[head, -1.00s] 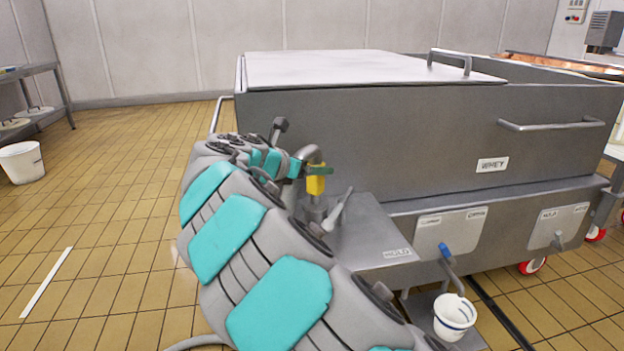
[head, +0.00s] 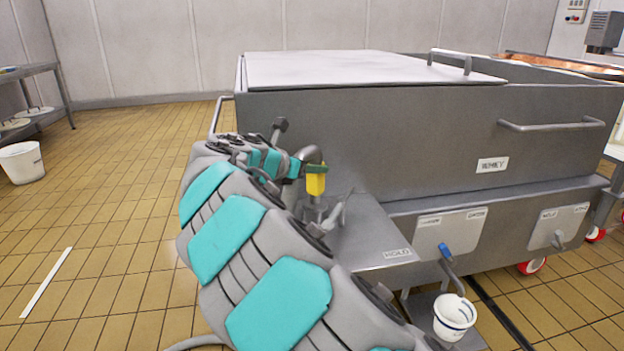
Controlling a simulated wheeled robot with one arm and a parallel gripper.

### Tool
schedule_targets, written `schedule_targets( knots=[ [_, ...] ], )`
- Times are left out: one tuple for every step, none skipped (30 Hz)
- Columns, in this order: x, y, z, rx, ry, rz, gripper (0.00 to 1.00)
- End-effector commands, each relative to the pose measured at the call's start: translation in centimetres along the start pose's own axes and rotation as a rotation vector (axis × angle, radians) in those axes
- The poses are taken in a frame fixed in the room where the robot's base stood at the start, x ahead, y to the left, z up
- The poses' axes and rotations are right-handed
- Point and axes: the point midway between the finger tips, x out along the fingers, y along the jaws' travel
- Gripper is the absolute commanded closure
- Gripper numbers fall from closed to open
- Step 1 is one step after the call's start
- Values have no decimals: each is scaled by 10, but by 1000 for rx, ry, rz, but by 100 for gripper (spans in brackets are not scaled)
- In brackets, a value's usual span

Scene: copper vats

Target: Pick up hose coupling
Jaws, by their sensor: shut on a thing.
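The hose coupling appears to be the yellow piece (head: 316,182) in the head view, small and upright above the steel ledge of the vat. My gripper (head: 309,168) is at the far end of my grey and teal arm, beside the upper part of this yellow piece. It is shut on it, as far as the small view shows. The fingertips are tiny and partly hidden. A grey bent pipe (head: 312,154) shows just behind and above. I cannot tell whether the coupling still touches the metal parts below it.
A large steel vat (head: 400,135) with a pale lid stands close behind. Its low ledge (head: 375,235) carries a grey lever (head: 337,215). A white bucket (head: 454,316) hangs or stands at lower right. Another white bucket (head: 22,163) is at far left.

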Motion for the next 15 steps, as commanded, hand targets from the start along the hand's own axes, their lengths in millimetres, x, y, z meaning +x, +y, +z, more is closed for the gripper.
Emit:
schedule_targets(
  knots=[
    [0,0,1,0,-1,-1,100],
    [0,0,1,0,-1,-1,100],
    [0,0,1,0,-1,-1,100],
    [0,0,1,0,-1,-1,100],
    [0,0,1,0,-1,-1,100],
    [0,0,1,0,-1,-1,100],
    [0,0,1,0,-1,-1,100],
    [0,0,1,0,-1,-1,100],
    [-1,0,2,0,-1,0,100],
    [-1,0,3,0,-1,0,100],
    [-2,0,4,0,-1,0,100],
    [-3,0,7,0,-1,0,100],
    [-4,0,9,0,-1,0,100],
    [-5,0,11,1,-1,0,100],
    [-6,0,15,1,-1,0,100]
  ],
)
